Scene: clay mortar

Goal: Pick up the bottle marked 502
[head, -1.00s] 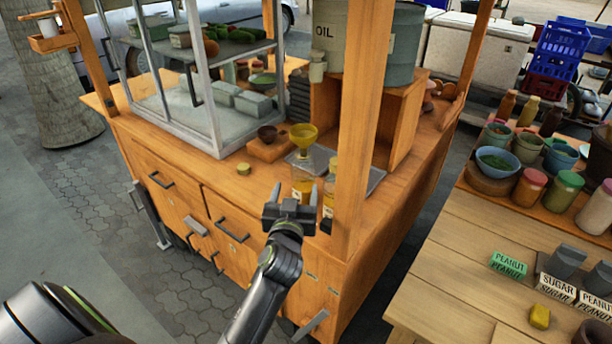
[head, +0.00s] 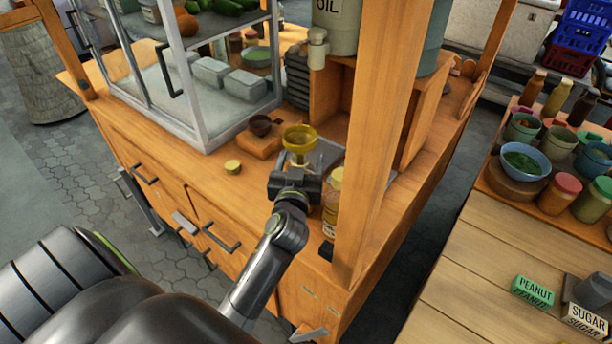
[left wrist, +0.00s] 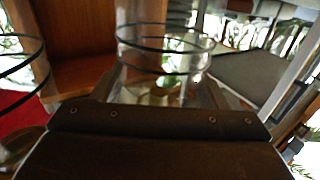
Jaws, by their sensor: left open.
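In the head view, a clear bottle (head: 332,200) with a pale label stands on the wooden cart top, just right of my left gripper. A yellow funnel (head: 299,140) shows just beyond the gripper; the bottle under it is mostly hidden by the gripper. My left gripper (head: 297,178) is open at this funnel bottle. In the left wrist view, a clear bottle (left wrist: 165,55) with dark rings stands between the spread fingers. Another clear bottle (left wrist: 18,65) is at the left edge. I cannot read 502 on either bottle. My right gripper is out of view.
A wooden post (head: 375,150) rises close to the right of the bottles. A small dark bowl (head: 261,125) sits on a wooden block behind. A glass case (head: 190,90) stands at the left. A side table (head: 480,265) with jars and label blocks is at the right.

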